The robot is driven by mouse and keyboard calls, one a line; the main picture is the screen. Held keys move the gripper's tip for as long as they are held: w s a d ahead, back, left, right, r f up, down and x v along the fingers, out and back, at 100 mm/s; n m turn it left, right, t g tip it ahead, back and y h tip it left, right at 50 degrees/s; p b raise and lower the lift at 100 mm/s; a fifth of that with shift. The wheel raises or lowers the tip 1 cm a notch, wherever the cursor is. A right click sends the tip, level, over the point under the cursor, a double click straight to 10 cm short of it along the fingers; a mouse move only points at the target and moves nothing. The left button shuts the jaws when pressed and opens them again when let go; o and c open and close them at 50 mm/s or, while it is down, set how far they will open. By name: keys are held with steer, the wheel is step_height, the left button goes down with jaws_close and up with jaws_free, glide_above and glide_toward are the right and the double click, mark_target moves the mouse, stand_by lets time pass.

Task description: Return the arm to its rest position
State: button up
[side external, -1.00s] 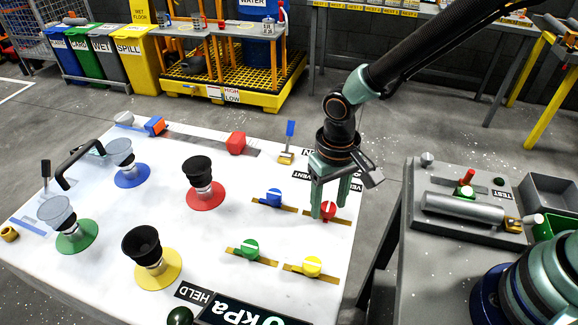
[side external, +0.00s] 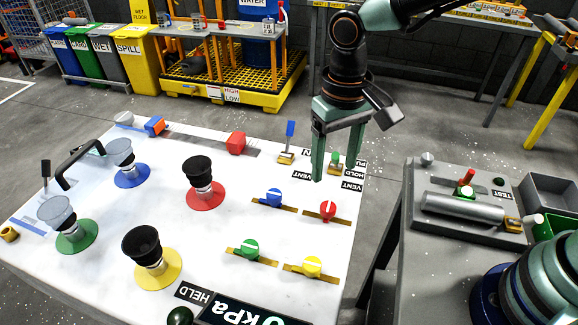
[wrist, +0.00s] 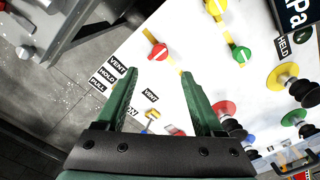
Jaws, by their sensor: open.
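My gripper (side external: 336,178) is open and empty, raised above the right back part of the white panel (side external: 225,255). Its two green fingers point down and touch nothing. In the wrist view, my gripper (wrist: 160,95) also shows with its fingers apart and the panel beyond them. The red knob (side external: 327,210) sits on the panel just below and in front of the fingers, clear of them; it also shows in the wrist view (wrist: 158,51). The blue knob (side external: 273,197), green knob (side external: 250,248) and yellow knob (side external: 312,266) are close by.
Red (side external: 205,195), blue (side external: 131,175), green (side external: 76,236) and yellow (side external: 158,268) suction cups stand on the panel. A blue-handled lever (side external: 289,140) is left of my gripper. A grey bench (side external: 440,270) with a test cylinder stands right. Free air surrounds my gripper.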

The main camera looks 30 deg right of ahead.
steer(key=shift+r, duration=0.9)
steer(key=s+d+r+t, duration=0.2)
steer(key=d+r, duration=0.2)
steer(key=d, duration=0.5)
steer(key=s+d+r+t, duration=0.2)
steer(key=d+r+t, duration=0.1)
steer(key=d, duration=0.7)
steer(key=shift+s+r+t, duration=0.3)
steer(key=shift+s+r, duration=0.05)
